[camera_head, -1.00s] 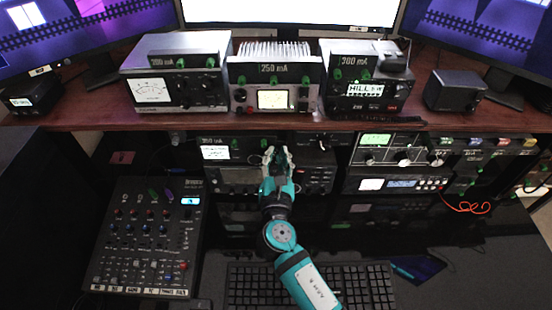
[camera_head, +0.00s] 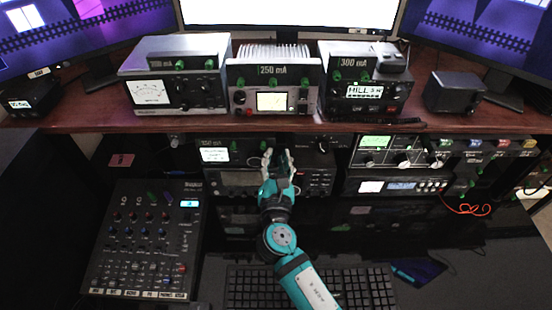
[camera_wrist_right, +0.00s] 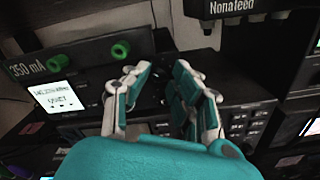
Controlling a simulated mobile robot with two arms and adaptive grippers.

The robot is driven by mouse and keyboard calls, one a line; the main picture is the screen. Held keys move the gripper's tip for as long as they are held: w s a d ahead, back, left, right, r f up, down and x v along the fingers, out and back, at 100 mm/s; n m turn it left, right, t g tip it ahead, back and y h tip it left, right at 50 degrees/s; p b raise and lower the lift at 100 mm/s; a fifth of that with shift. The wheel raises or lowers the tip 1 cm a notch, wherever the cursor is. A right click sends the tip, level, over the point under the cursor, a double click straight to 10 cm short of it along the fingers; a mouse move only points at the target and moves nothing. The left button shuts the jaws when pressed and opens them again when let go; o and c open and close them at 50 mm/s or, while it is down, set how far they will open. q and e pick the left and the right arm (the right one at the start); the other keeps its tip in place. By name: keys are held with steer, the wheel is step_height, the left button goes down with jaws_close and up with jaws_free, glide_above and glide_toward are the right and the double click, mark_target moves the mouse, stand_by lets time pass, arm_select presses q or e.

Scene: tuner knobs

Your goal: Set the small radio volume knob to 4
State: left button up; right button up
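My right gripper (camera_head: 277,158) is in front of the dark radio units on the lower shelf, below the upper desk's middle. In the right wrist view my right gripper (camera_wrist_right: 158,75) has its two fingers apart, with a dark gap between them in front of a black panel. Whether a knob sits between the fingertips is too dark to tell. A unit labelled 350 mA (camera_wrist_right: 27,68) with a lit screen (camera_wrist_right: 60,97) and green knobs (camera_wrist_right: 121,49) is left of the fingers. I cannot tell which knob is the small radio volume knob. My left gripper is not in view.
Several radios and meters stand on the red-brown desk (camera_head: 60,124) above. A mixer (camera_head: 145,240) lies at left and a keyboard (camera_head: 345,290) at the front. More radio units (camera_head: 400,186) with a red cable (camera_head: 465,206) are at right. A Nonafeed box (camera_wrist_right: 232,10) overhangs the right fingers.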

steer(key=s, duration=1.2)
steer(key=shift+o, duration=0.2)
